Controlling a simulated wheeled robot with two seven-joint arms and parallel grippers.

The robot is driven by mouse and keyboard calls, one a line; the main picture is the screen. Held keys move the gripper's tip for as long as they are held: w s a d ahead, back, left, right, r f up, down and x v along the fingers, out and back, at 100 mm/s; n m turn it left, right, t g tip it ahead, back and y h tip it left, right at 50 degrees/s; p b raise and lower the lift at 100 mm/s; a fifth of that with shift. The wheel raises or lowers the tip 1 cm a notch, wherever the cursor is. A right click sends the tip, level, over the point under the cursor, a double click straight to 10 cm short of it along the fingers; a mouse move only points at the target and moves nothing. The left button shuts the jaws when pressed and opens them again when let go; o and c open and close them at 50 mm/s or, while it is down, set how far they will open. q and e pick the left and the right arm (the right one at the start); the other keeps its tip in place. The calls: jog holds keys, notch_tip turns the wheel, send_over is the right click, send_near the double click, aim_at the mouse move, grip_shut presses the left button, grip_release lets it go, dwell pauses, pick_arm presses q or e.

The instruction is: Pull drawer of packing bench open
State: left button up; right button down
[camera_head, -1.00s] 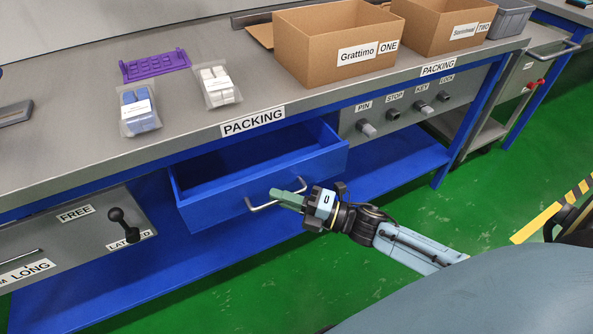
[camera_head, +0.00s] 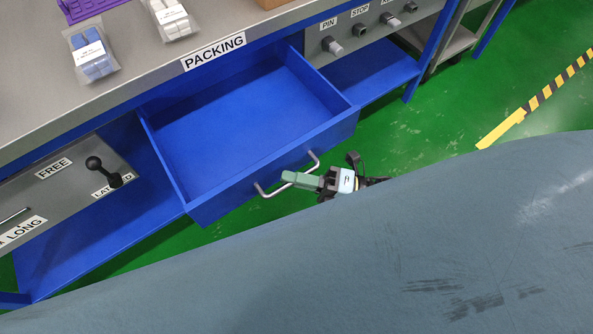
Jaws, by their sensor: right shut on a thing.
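The blue drawer (camera_head: 215,190) of the packing bench (camera_head: 130,85) stands well out from under the bench top, and its inside looks empty. A metal bar handle (camera_head: 268,190) is on its front face. My right gripper (camera_head: 290,178) is shut on the handle, around its middle. Most of my right arm behind the gripper is hidden by a large grey-blue surface in the foreground. My left gripper is not in view.
Left of the drawer is a panel with a black latch knob (camera_head: 104,170) between FREE and LATCHED labels. Right of it is a panel with several knobs (camera_head: 333,46). Packets (camera_head: 93,55) lie on the bench top. Green floor (camera_head: 440,130) is clear at right.

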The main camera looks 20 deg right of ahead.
jog(key=c, duration=1.5)
grip_release()
